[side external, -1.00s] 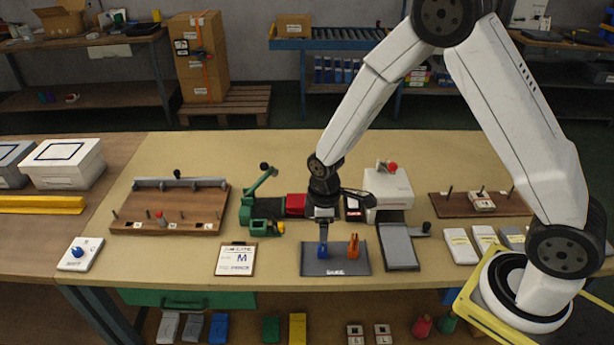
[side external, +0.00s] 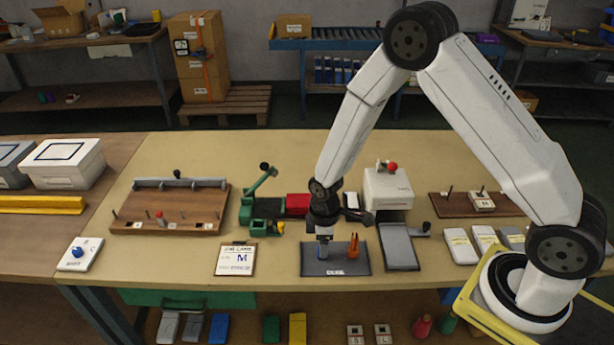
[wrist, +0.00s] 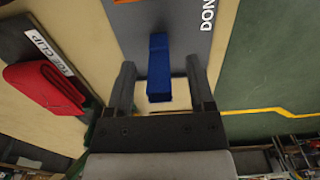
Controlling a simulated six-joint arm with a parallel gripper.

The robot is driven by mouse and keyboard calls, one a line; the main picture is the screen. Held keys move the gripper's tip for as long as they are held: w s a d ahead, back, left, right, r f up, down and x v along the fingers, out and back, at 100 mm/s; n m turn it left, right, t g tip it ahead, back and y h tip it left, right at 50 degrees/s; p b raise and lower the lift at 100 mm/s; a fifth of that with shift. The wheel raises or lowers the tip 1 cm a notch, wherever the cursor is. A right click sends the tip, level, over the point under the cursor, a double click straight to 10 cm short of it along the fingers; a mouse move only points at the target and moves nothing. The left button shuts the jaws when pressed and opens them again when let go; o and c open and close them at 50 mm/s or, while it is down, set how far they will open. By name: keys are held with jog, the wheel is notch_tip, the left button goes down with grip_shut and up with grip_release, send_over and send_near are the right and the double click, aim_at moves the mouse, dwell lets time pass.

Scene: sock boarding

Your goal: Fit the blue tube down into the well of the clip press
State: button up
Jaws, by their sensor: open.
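The blue tube (side external: 322,252) stands upright on the dark grey mat (side external: 340,271) near the table's front edge. My gripper (side external: 322,246) points down over it, with its fingers at the tube's sides. In the wrist view the blue tube (wrist: 159,72) lies between the two open fingers, with a gap on each side. The green press (side external: 262,207) with a raised lever stands to the left and farther back; I take it as the clip press. Its well cannot be made out.
An orange piece (side external: 353,246) stands on the mat just right of the tube. A white machine (side external: 388,188) stands back right, with a grey plate (side external: 399,248) in front. A card (side external: 236,260) lies left of the mat.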

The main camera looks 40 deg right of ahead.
jog(key=shift+f, duration=0.95)
grip_shut()
